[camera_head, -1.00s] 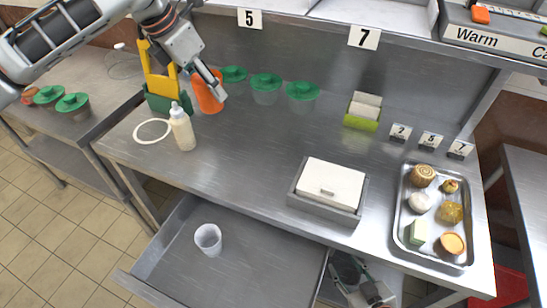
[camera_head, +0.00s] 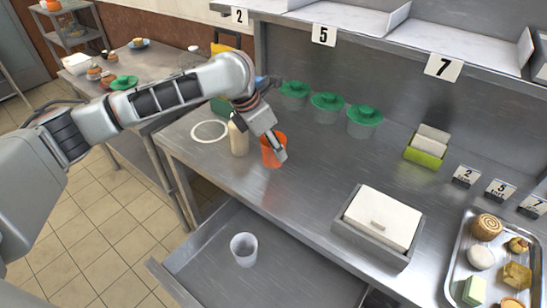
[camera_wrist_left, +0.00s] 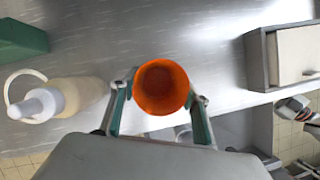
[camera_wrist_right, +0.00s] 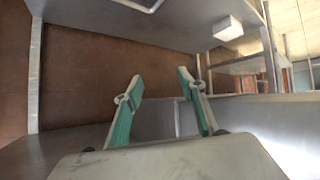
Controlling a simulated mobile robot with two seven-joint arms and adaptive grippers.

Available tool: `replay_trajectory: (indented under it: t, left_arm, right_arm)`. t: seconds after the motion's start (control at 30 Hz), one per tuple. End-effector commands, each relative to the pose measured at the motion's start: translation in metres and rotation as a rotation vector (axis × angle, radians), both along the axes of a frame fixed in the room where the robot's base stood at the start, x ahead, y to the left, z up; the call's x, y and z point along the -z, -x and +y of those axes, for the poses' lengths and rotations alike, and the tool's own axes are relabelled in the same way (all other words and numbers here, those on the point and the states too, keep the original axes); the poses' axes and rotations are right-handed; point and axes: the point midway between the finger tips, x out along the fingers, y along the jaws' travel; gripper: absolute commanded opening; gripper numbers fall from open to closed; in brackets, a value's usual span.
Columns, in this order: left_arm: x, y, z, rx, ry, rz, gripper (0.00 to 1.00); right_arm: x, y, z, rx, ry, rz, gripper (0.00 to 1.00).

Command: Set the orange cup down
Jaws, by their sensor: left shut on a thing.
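The orange cup (camera_head: 271,152) is over the metal counter, right of the squeeze bottle (camera_head: 238,135). My left gripper (camera_head: 277,146) is shut on the cup's sides. The left wrist view shows the upright cup (camera_wrist_left: 162,88) between the two fingers, with its open mouth toward the camera. I cannot tell whether its base touches the counter (camera_head: 310,180). My right gripper (camera_wrist_right: 165,100) shows only in the right wrist view. Its fingers are apart with nothing between them, and it faces a brown wall and metal shelving.
Cups with green lids (camera_head: 327,106) stand behind the orange cup. A white ring (camera_head: 209,131) lies left of the bottle. A grey box with a white lid (camera_head: 383,218) stands to the right. The open drawer (camera_head: 290,262) below holds a clear cup (camera_head: 244,249). Counter between cup and box is clear.

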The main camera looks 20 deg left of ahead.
Motion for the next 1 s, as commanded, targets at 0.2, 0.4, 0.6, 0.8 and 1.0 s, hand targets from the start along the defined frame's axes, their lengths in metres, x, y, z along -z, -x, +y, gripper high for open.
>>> replay_trajectory:
  t: [0.2, 0.4, 0.6, 0.8, 1.0]
  left_arm:
    - [0.025, 0.001, 0.000, 0.001, 0.000, 0.003, 0.24]
    - [0.043, 0.000, -0.001, 0.001, 0.000, 0.000, 0.24]
    - [0.042, 0.000, -0.001, 0.001, 0.001, 0.000, 0.24]
    - [0.045, 0.000, 0.000, 0.001, 0.000, 0.000, 0.58]
    - [0.045, 0.000, 0.000, 0.001, 0.000, 0.000, 0.63]
  right_arm:
    - [0.005, 0.001, 0.000, 0.000, 0.000, 0.003, 0.40]
    - [0.008, 0.002, 0.000, 0.000, 0.000, 0.005, 0.40]
    - [0.008, 0.002, 0.000, 0.000, 0.000, 0.004, 0.40]
    - [0.007, 0.002, 0.000, 0.000, 0.000, 0.004, 0.40]
    - [0.007, 0.002, 0.000, 0.001, -0.001, 0.004, 0.40]
